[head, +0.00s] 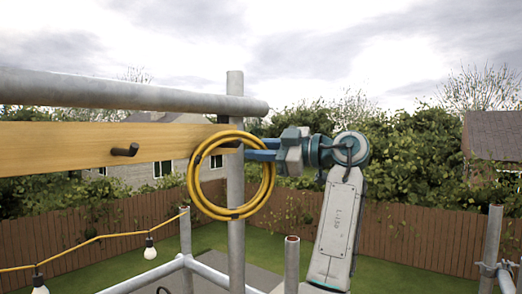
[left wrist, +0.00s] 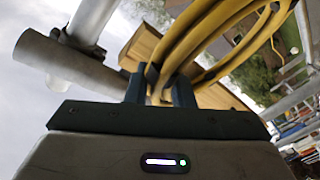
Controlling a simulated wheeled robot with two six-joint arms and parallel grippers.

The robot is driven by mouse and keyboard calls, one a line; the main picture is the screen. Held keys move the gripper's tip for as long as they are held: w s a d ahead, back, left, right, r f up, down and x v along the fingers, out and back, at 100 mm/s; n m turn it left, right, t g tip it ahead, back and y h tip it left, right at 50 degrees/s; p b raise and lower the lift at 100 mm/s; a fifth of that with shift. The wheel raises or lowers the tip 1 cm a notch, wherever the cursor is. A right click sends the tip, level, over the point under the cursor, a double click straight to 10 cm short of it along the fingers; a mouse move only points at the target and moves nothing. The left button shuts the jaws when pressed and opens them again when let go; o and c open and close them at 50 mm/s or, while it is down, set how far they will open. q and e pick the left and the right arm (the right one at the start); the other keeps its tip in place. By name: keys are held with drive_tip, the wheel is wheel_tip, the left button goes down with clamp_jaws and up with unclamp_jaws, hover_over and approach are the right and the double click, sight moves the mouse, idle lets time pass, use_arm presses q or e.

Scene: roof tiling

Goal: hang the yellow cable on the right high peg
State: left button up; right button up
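The yellow cable (head: 194,180) is a round coil with dark bands, hanging upright in front of the right end of the wooden beam (head: 70,148). My left gripper (head: 248,148) comes from the right side in the head view, with its blue fingers at the coil's upper right. In the left wrist view the cable (left wrist: 192,38) passes between the fingers (left wrist: 160,92), which are shut on it. My right gripper is in neither view.
Another dark peg (head: 125,150) on the beam is bare. A grey scaffold tube (head: 120,92) runs above the beam, and an upright post (head: 236,225) stands behind the coil. A string of bulbs (head: 95,240) hangs at lower left. Fence and hedge are farther back.

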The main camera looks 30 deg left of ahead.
use_arm(q)
drive_tip(key=o, duration=0.5)
drive_tip(key=shift+a, duration=0.15)
drive_tip(key=shift+o, duration=0.2)
drive_tip(key=shift+f, duration=0.1)
drive_tip(key=shift+d, duration=0.4)
drive_tip(key=w+d+b, duration=0.1)
drive_tip(key=d+b, duration=0.3)
drive_tip(key=d, duration=0.6)
drive_tip(key=shift+w, duration=0.3)
